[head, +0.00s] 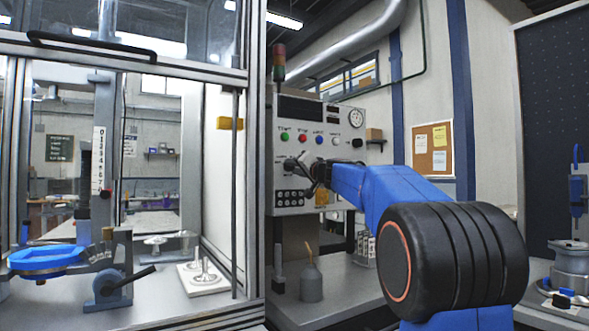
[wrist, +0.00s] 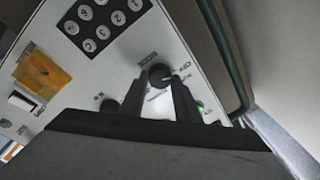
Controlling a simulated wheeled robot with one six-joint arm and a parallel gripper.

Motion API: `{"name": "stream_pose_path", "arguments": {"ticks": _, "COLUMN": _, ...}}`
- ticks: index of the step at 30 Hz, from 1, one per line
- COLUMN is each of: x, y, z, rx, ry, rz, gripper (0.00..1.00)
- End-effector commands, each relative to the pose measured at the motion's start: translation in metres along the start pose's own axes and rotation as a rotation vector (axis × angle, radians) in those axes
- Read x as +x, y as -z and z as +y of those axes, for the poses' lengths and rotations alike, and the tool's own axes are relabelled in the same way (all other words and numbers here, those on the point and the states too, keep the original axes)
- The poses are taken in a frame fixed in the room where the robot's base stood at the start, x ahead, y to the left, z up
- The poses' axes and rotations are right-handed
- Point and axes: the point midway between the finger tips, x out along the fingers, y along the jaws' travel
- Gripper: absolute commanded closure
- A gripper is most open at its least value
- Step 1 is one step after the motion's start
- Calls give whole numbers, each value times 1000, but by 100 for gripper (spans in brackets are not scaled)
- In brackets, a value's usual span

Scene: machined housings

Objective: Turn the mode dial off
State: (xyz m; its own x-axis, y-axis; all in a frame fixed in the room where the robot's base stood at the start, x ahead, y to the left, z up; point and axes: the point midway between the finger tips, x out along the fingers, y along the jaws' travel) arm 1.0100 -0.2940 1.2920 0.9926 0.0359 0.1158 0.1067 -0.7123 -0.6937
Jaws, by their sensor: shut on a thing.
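The grey control panel (head: 283,148) stands in the middle of the head view. My gripper (head: 307,178) is at the panel's front, above its keypad, and partly hides the controls there. In the wrist view the panel is tilted, and a round black dial (wrist: 160,75) sits between the two fingertips of my gripper (wrist: 159,82). The fingers are shut on this dial from both sides. Small print surrounds the dial, too blurred to read surely, so its pointer setting cannot be told.
A keypad (wrist: 102,22), a yellow tag (wrist: 45,75) and a lit green lamp (wrist: 200,107) are near the dial. In the head view, a grey bottle (head: 311,284) stands below the panel, and a glazed machine enclosure (head: 233,150) is at left.

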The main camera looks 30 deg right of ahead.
Motion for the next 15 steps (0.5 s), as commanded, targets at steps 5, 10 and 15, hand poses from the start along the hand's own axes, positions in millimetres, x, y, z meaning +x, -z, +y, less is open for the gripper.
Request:
{"name": "stream_pose_path", "arguments": {"ticks": 5, "x": 0, "y": -1, "z": 1, "rx": 0, "ry": -1, "rz": -2, "gripper": 52}}
{"name": "stream_pose_path", "arguments": {"ticks": 10, "x": 0, "y": -1, "z": 1, "rx": 0, "ry": -1, "rz": -1, "gripper": 52}}
{"name": "stream_pose_path", "arguments": {"ticks": 15, "x": -4, "y": 0, "z": 0, "rx": 0, "ry": -1, "rz": 0, "gripper": 52}}
